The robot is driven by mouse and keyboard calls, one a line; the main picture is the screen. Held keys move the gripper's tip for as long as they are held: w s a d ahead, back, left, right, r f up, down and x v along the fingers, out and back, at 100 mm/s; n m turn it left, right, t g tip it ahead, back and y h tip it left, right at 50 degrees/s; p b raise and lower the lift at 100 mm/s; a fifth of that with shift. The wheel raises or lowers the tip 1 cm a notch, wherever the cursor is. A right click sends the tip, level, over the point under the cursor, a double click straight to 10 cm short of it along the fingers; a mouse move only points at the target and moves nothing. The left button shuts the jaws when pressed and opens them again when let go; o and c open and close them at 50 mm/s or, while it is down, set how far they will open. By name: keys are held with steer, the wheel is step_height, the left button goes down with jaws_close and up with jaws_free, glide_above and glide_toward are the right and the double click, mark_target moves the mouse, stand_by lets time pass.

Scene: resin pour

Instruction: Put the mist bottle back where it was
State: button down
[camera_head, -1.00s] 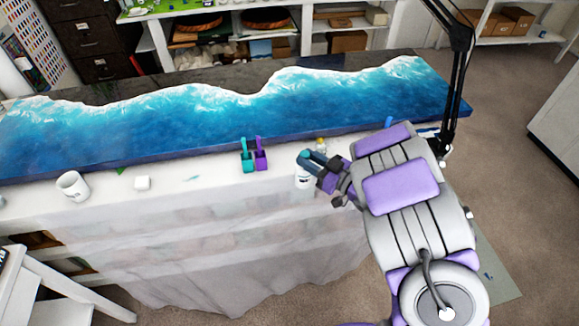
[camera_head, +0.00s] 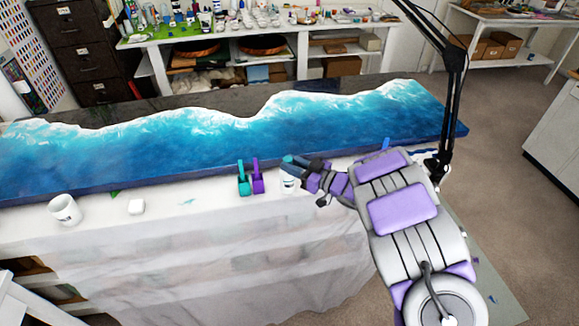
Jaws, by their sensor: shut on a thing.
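My gripper (camera_head: 294,163) is at the front edge of the white-covered table, right of the teal and purple cups. It is shut on the top of a small white bottle, the mist bottle (camera_head: 289,184). The bottle is about upright, and its upper part is mostly hidden by the jaws. I cannot tell whether its base touches the table cover.
A teal cup (camera_head: 243,185) and a purple cup (camera_head: 258,183) stand close to the left of the bottle. A white mug (camera_head: 65,209) and a white block (camera_head: 136,207) are farther left. The blue wave slab (camera_head: 200,148) lies behind. A black lamp arm (camera_head: 451,110) rises at right.

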steer(key=w+f+b, duration=0.1)
steer(key=w+f, duration=0.1)
steer(key=w+a+f+b, duration=0.1)
steer(key=w, duration=0.1)
steer(key=shift+f, duration=0.4)
steer(key=c, duration=0.9)
jaws_free()
steer(key=shift+o, duration=0.2)
steer(key=p+v, duration=0.2)
steer(key=v, duration=1)
